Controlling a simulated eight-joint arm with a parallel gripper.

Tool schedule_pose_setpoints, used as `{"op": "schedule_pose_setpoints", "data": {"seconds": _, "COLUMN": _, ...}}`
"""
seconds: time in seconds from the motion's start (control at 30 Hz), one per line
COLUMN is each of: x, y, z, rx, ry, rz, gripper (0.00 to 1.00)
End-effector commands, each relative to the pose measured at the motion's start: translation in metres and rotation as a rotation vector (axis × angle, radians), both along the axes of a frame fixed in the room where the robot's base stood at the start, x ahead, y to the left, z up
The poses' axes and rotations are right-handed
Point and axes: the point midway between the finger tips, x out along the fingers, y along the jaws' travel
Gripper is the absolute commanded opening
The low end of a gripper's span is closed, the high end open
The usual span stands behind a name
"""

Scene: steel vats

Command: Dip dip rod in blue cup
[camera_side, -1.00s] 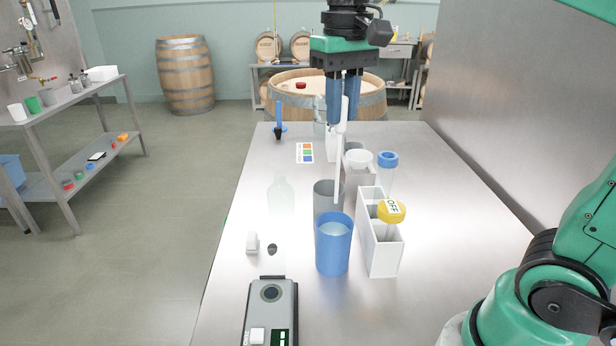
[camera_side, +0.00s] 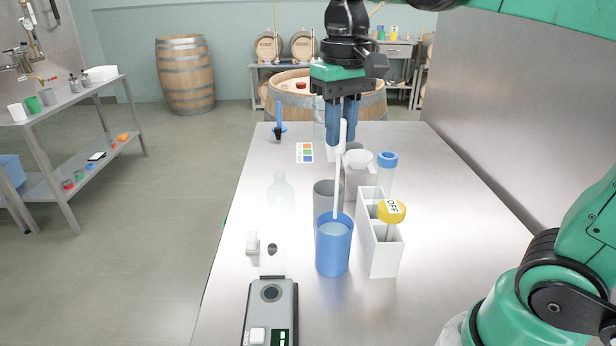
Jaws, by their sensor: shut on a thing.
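My gripper (camera_side: 341,138) is shut on the upper end of the white dip rod (camera_side: 338,180), which hangs down nearly upright. The blue cup (camera_side: 333,252) stands upright on the steel table and holds pale liquid. The rod's lower end shows at the cup's mouth, overlapping its far rim. I cannot tell whether the tip is inside the cup or touches the liquid.
A grey cup (camera_side: 325,198) stands just behind the blue cup. A white rack (camera_side: 384,252) with a yellow-capped item (camera_side: 391,211) is close on the right. A clear bottle (camera_side: 280,192) stands left, and a grey meter (camera_side: 270,312) lies in front.

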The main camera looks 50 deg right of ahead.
Motion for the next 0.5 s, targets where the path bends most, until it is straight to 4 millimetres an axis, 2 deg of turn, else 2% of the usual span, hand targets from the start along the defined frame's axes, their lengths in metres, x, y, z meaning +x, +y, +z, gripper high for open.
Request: {"op": "schedule_pose_setpoints", "data": {"seconds": 0.5, "x": 0.000, "y": 0.000, "z": -0.027, "rx": 0.000, "ry": 0.000, "rz": 0.000, "gripper": 0.00}}
